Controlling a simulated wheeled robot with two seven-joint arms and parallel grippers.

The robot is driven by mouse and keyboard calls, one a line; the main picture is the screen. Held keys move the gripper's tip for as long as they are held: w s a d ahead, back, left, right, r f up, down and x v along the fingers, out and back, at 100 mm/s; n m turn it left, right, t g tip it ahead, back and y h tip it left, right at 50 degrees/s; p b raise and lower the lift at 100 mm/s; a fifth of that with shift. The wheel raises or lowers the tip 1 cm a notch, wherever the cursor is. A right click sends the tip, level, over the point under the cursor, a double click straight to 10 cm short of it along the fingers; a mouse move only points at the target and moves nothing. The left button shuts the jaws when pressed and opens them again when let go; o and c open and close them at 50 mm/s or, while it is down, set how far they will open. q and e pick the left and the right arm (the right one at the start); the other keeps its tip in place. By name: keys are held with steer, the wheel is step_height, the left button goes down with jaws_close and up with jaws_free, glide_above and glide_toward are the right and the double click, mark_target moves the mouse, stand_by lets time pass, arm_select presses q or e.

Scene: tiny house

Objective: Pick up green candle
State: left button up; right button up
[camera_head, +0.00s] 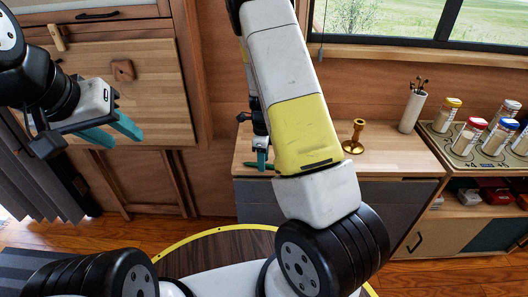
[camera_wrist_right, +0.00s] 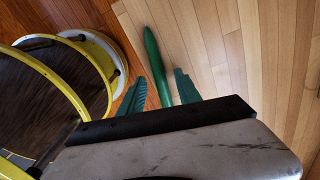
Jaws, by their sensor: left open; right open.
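The green candle (camera_wrist_right: 153,52) is long and slim. In the right wrist view it lies on the light wooden counter top (camera_wrist_right: 205,50), and its near end reaches between the teal fingers of my right gripper (camera_wrist_right: 160,85). The fingers are open, one on each side, with gaps to the candle. I cannot tell the height of the fingers above the counter. In the head view my right gripper (camera_head: 262,160) points down at the counter's left end, and a bit of the candle (camera_head: 250,165) shows beside it. My left gripper (camera_head: 122,130) is open and empty before the wooden cabinet.
A brass candlestick (camera_head: 354,137) stands on the counter, right of my right arm. A white cup with dark sticks (camera_head: 412,108) stands further right. Several spice jars (camera_head: 468,137) sit in a rack at the far right. My right arm hides part of the counter.

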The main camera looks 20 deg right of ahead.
steer(key=shift+f, duration=0.3)
jaws_close()
steer(key=shift+r, duration=0.15)
